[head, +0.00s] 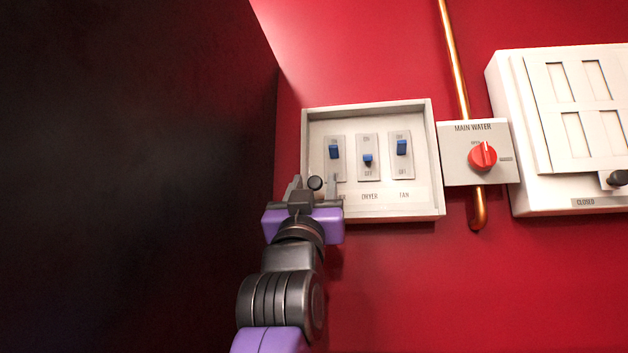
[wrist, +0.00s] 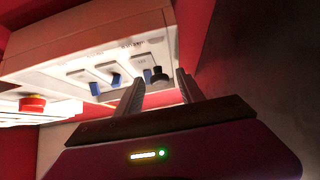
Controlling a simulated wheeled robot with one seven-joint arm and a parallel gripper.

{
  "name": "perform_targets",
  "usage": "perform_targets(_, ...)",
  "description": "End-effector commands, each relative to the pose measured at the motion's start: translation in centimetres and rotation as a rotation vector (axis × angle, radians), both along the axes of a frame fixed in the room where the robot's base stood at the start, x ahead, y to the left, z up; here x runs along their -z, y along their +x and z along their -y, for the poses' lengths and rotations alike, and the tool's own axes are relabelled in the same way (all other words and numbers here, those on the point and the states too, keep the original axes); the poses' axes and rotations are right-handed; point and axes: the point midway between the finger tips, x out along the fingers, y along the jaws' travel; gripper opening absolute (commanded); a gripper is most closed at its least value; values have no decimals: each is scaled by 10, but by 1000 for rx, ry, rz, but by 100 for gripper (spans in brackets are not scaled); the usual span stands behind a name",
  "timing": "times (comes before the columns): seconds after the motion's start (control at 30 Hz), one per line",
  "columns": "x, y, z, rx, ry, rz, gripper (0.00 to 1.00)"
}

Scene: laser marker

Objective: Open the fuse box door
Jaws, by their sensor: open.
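A shallow white box (head: 436,160) on the red wall holds three blue switches; the left and right ones are up, the middle one is down. A small black knob (head: 315,183) shows at its lower left, also in the wrist view (wrist: 159,75). I cannot tell whether a clear door covers the switches. My gripper (head: 314,180) is open at this lower left corner. In the wrist view the knob appears between the fingertips (wrist: 160,80); contact cannot be told. The gripper hides part of the box's lower left.
A red dial (head: 483,156) on a "MAIN WATER" plate (head: 452,165) sits right of the box, on a copper pipe (head: 452,50). Farther right is a white box (head: 503,130) with a raised panel, black handle (head: 617,178) and "CLOSED" label. A dark surface (head: 130,170) stands at left.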

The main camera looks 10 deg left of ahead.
Motion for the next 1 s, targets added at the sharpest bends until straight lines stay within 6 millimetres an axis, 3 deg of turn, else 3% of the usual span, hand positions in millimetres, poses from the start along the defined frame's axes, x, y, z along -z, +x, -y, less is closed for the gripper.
perform_targets(0.23,0,0,0,0,0,0,43)
perform_targets(0.47,0,0,0,0,0,0,0)
perform_targets(1.0,0,0,0,0,0,1,0)
